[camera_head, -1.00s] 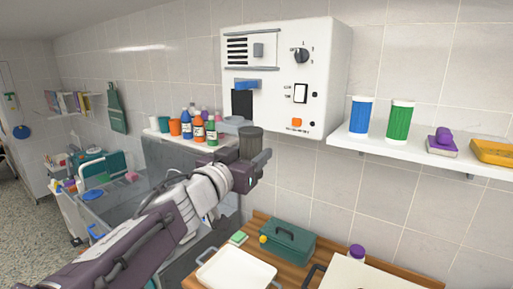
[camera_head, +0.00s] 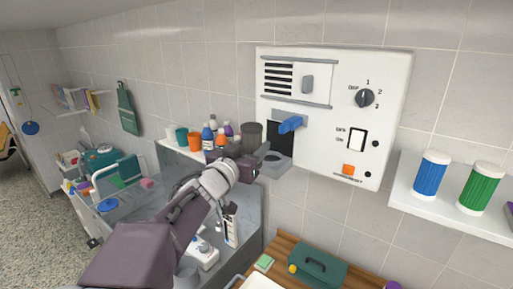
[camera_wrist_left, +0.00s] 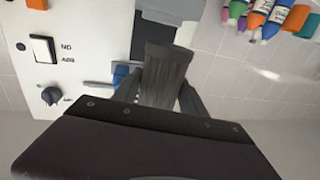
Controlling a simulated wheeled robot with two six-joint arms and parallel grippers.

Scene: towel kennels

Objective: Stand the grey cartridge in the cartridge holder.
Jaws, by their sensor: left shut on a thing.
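My left gripper (camera_head: 262,155) is shut on the grey cartridge (camera_head: 251,135), a dark ribbed cylinder that stands about upright in the jaws. In the left wrist view the cartridge (camera_wrist_left: 163,78) sits between the two fingers. The cartridge holder seems to be the grey ledge with a round recess (camera_head: 274,160) at the lower left of the white wall panel (camera_head: 330,110). The cartridge is just left of this ledge, apart from it in the head view. Above the ledge are a dark opening (camera_head: 279,132) and a blue lever (camera_head: 290,123). My right gripper is out of view.
Bottles and cups (camera_head: 208,138) stand on a shelf behind my left gripper. A wall shelf at right holds a blue canister (camera_head: 430,175) and a green canister (camera_head: 480,187). A green toolbox (camera_head: 317,269) sits on the wooden counter below.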

